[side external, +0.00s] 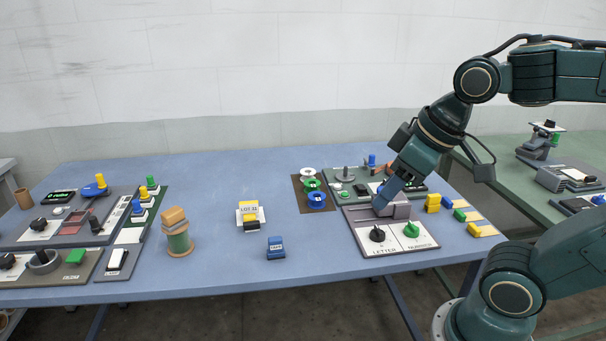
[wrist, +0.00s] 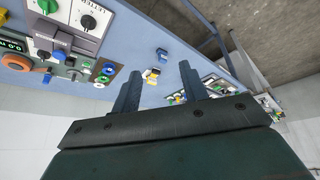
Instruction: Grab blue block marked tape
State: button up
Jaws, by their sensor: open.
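A small blue block (side external: 276,247) with a pale marking lies on the blue table near its front edge, at the centre; the marking is too small to read. It also shows in the wrist view (wrist: 162,55), beyond and between my fingers. My gripper (side external: 382,203) is in front of the grey press unit at the right of the table, well to the right of the block. In the wrist view my two dark fingers (wrist: 159,75) stand apart with nothing held between them.
A panel with two knobs (side external: 397,240) lies by my gripper. The table around the blue block is clear.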

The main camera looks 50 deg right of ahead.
jog(key=w+d+f+n+g+y, duration=0.1)
jog(key=w+f+n, duration=0.1)
jog(key=w, duration=0.5)
jog(key=w+f+n, duration=0.1)
jog(key=w+n, duration=0.2)
jog(key=w, duration=0.3)
jog(key=n+g+y, duration=0.1)
jog(key=n+y, duration=0.1)
jog(key=n, duration=0.1)
send_near(276, 238)
notch_tip(276, 238, up, 3)
jog(key=d, duration=0.1)
jog(key=shift+s+d+f, duration=0.1)
jog(key=shift+s+d, duration=0.05)
jog(key=shift+f, duration=0.1)
jog(key=shift+x, duration=4.2)
jog(key=shift+s+a+x, duration=0.1)
jog(key=shift+x, duration=1.2)
jog(key=shift+s+a+x, duration=0.1)
jog(key=shift+s+x, duration=0.05)
jog(key=shift+x, duration=1.15)
jog(key=shift+c, duration=0.4)
grip_shut()
